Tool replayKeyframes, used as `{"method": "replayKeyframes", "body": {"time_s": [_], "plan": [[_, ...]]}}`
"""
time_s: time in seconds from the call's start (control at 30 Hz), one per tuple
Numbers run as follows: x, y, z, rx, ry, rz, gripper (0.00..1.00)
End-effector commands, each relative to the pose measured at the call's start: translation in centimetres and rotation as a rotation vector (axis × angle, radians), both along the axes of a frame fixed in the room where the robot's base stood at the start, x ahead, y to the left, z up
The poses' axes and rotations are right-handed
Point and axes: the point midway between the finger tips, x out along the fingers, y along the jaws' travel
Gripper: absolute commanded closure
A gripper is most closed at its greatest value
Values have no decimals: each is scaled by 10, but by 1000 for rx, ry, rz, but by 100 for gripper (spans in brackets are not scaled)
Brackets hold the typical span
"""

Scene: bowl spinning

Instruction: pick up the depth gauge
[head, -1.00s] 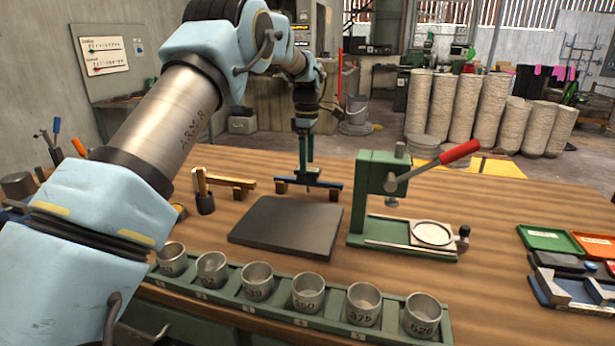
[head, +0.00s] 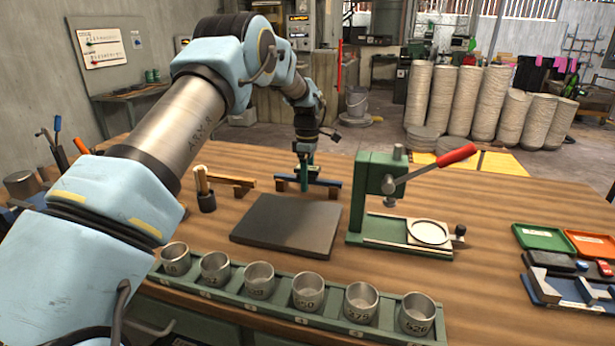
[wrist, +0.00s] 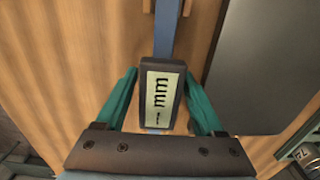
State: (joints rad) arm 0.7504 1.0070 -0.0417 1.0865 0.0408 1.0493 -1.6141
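The depth gauge (head: 322,181) has a blue beam lying across two wooden blocks, behind the dark plate. In the wrist view its dark housing with a pale display (wrist: 161,100) stands between my fingers, and the blue beam runs on beyond it. My gripper (head: 306,184) is pointing down at the gauge. Its two teal fingers show in the wrist view (wrist: 160,74), one on each side of the housing. They look open, with their tips very close to its sides; contact is not clear. The gauge still rests on its blocks.
A dark flat plate (head: 287,226) lies in front of the gauge. A green press (head: 372,200) with a red lever stands to the right. A brush holder (head: 206,201) is at left. Several numbered cups (head: 307,291) fill a green rack along the front. Trays (head: 543,238) lie at far right.

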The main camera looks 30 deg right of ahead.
Motion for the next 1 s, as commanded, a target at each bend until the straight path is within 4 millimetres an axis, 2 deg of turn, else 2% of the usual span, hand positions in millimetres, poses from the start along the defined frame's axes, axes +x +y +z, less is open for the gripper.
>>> {"method": "replayKeyframes", "body": {"time_s": [0.07, 0.6, 1.0], "plan": [[0, 0, 0, 0, 0, 0, 40], [0, 0, 1, 0, 0, 0, 100], [0, 0, 1, -1, -1, 0, 100]]}}
